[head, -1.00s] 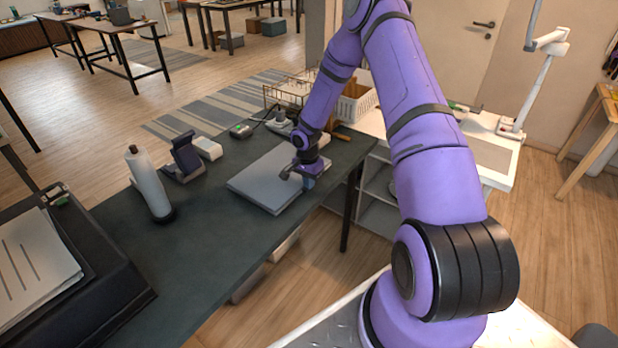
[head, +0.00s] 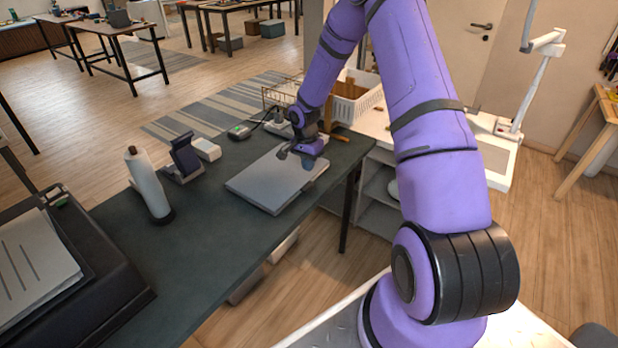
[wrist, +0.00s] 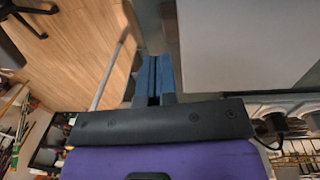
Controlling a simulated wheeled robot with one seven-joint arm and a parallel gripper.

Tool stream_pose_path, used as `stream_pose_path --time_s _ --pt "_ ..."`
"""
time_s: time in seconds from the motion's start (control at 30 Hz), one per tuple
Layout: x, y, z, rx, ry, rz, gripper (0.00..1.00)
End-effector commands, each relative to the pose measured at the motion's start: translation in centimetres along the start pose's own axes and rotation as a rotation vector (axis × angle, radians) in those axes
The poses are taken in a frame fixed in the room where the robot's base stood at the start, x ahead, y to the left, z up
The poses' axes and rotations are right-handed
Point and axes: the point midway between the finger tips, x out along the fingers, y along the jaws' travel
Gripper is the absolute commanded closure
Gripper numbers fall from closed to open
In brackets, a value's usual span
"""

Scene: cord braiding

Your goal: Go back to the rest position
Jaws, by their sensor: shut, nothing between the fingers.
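My gripper (head: 308,160) is at the far right corner of the grey flat slab (head: 262,186), above the dark table. In the wrist view its two blue-padded fingers (wrist: 153,78) are together with nothing between them. The slab (wrist: 250,45) fills the upper right of the wrist view, to the right of the fingers. My purple arm reaches across the right half of the head view and hides part of the far table end.
On the dark table (head: 205,250) stand a white bottle (head: 149,185), a dark upright device (head: 185,157) and a white box (head: 207,149). A white basket (head: 357,98) is behind the gripper. A black case with papers (head: 38,262) is at left. The table's front middle is clear.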

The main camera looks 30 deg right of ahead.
Motion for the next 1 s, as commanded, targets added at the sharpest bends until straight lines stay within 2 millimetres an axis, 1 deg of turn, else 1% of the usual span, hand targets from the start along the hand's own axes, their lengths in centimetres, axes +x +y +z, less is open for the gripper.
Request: stream_pose_path --time_s 0.03,0.1,0.2,0.3,0.4,0.67,0.73,0.77,0.87,1.0 --pt "-1.2 0.0 0.0 0.000 0.003 -0.004 1.00" --pt "-2.5 0.1 -0.1 0.000 0.003 -0.003 1.00" --pt "-4.0 0.2 0.0 0.000 0.003 -0.004 1.00" --pt "-5.0 0.3 -0.1 0.000 0.002 -0.003 1.00" --pt "-5.6 0.4 0.0 0.000 0.001 -0.003 1.00" --pt "-6.1 0.4 0.0 -0.005 0.003 -0.003 1.00" --pt "-6.9 0.5 0.2 -0.017 0.011 -0.006 1.00" --pt "-7.4 0.5 0.3 -0.026 0.015 -0.008 1.00" --pt "-10.1 0.9 1.1 -0.076 0.040 -0.015 1.00" --pt "-15.0 2.1 2.7 -0.172 0.086 -0.029 1.00"
